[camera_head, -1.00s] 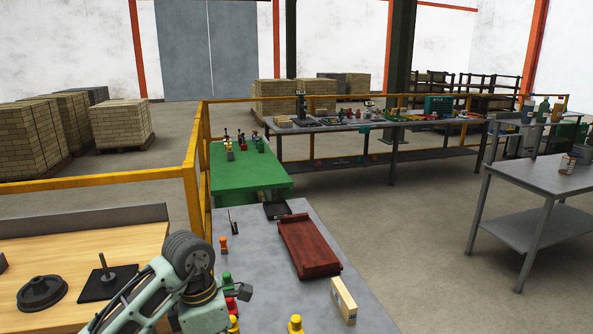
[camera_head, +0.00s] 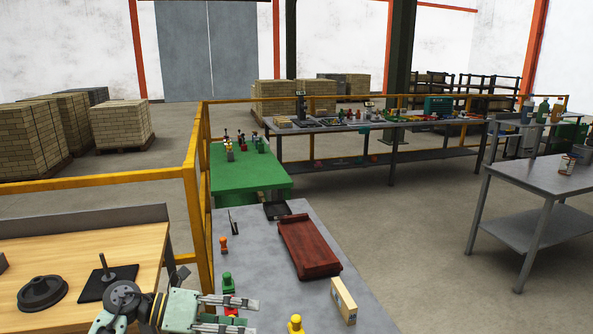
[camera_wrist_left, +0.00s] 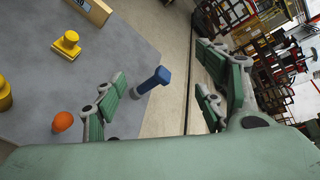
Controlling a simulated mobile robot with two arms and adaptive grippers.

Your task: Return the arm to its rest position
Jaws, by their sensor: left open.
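My left arm comes in at the bottom of the head view. Its gripper (camera_head: 250,314) is over the near left part of the grey table (camera_head: 258,240), with its fingers apart and pointing right. In the left wrist view the same gripper (camera_wrist_left: 160,92) is open, and nothing is held between its green-padded fingers. A blue stamp-like piece (camera_wrist_left: 152,81) shows beyond the fingers near the table's edge. My right gripper is not in view.
The grey table carries a dark red tray (camera_head: 306,247), a cream box (camera_head: 343,299), a yellow stamp (camera_head: 295,323), a green-topped piece (camera_head: 227,279) and an orange piece (camera_head: 223,243). A wooden bench (camera_head: 60,252) and yellow rail (camera_head: 190,215) stand left.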

